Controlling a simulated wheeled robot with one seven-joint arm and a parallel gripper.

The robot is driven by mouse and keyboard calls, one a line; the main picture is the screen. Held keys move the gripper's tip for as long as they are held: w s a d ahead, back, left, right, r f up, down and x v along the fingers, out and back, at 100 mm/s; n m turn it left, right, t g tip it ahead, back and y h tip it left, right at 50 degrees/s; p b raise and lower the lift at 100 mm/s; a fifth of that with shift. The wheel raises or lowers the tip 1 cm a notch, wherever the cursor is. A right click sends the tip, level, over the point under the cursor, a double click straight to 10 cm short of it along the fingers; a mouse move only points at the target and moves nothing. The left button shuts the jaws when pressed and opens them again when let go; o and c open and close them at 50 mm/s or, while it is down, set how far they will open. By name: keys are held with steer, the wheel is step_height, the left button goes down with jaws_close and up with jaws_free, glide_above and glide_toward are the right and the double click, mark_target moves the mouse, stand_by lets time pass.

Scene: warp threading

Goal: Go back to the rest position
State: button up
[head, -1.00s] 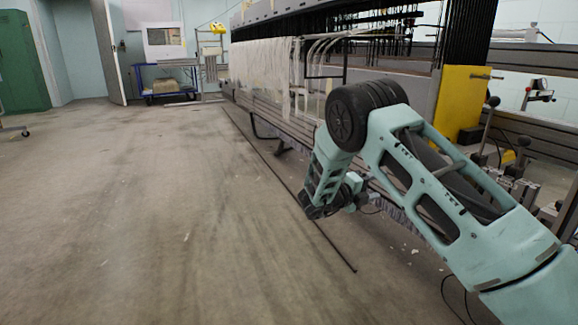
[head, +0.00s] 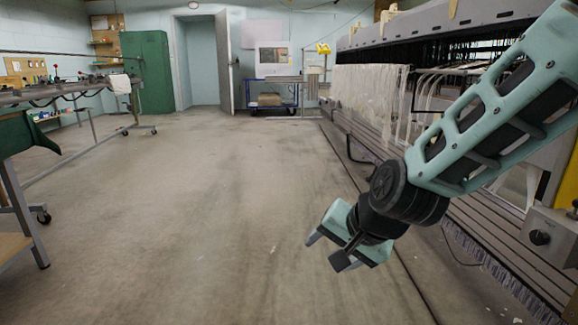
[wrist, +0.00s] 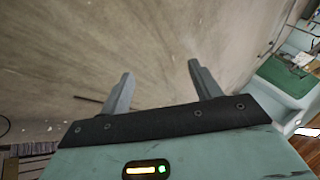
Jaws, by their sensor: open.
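My gripper (head: 328,248) hangs over the bare concrete floor in the head view, at the end of my teal arm, in front of the loom. In the wrist view my gripper (wrist: 158,82) shows two grey fingers spread apart with only floor between them. It is open and empty. The loom (head: 440,110) stands on the right, with white warp threads (head: 368,100) hanging at its far part. My arm hides some of the loom's middle.
A long table (head: 60,98) stands at the left. A blue cart (head: 268,108), an open door (head: 223,65) and a green cabinet (head: 146,72) are at the back. A control box (head: 545,238) juts out at the lower right.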

steer(key=s+d+r+n+g+h+p, duration=0.15)
steer(key=s+n, duration=0.25)
steer(key=s, duration=0.4)
steer(key=s+d+n+g+h, duration=0.1)
steer(key=s+d+n+g, duration=0.2)
steer(key=s, duration=0.5)
steer(key=s+d+n+g+h+p, duration=0.1)
steer(key=s+d+n, duration=0.1)
steer(key=s+n, duration=0.45)
step_height(320, 180, up, 38)
steer(key=s+m+p, duration=0.1)
steer(key=p, duration=3.6)
steer(key=shift+a, duration=0.15)
steer(key=shift+s, duration=0.1)
